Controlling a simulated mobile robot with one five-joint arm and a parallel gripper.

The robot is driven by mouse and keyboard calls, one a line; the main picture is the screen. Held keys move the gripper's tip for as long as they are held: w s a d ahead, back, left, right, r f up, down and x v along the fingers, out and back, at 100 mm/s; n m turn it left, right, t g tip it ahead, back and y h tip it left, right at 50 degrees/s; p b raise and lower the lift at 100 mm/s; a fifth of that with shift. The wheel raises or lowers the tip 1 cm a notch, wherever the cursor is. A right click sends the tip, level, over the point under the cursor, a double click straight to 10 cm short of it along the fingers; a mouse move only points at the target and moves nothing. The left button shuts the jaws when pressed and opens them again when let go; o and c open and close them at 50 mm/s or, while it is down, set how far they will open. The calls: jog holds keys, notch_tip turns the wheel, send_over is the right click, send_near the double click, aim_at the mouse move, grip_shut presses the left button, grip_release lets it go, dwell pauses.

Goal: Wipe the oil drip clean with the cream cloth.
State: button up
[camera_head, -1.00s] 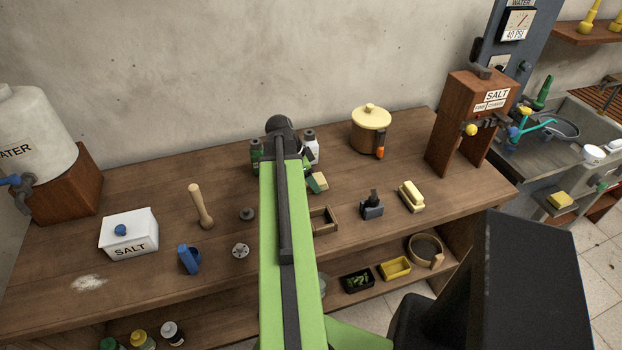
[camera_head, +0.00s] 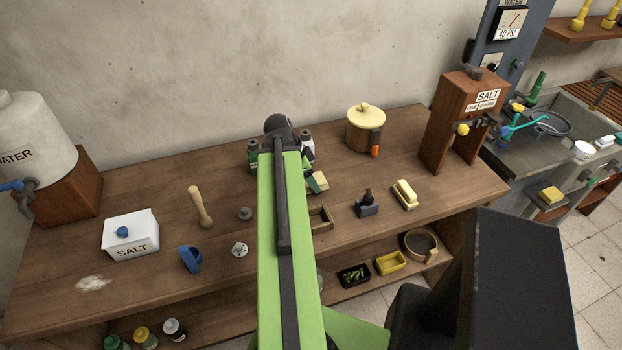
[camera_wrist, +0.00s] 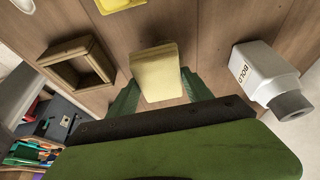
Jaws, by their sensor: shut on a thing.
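The cream cloth (camera_wrist: 157,72) is a pale folded pad between the two green fingers of my gripper (camera_wrist: 160,92) in the wrist view. My gripper is shut on it, over or against the brown wooden bench (camera_wrist: 210,20); I cannot tell whether the cloth touches the wood. In the head view a small part of the cloth (camera_head: 319,181) shows at the right of my green arm, which hides most of my gripper. I cannot make out the oil drip in either view.
A white bottle (camera_wrist: 268,75) stands right of the cloth in the wrist view, and an open wooden frame (camera_wrist: 78,62) lies left. In the head view, a lidded pot (camera_head: 364,128), a butter-like block (camera_head: 404,194) and a salt box (camera_head: 131,236) stand on the bench.

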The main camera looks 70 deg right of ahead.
jog(key=shift+r+p, duration=0.95)
jog(key=shift+r, duration=0.45)
notch_tip(320, 180, up, 3)
jog(key=p, duration=0.3)
jog(key=shift+r, duration=0.1)
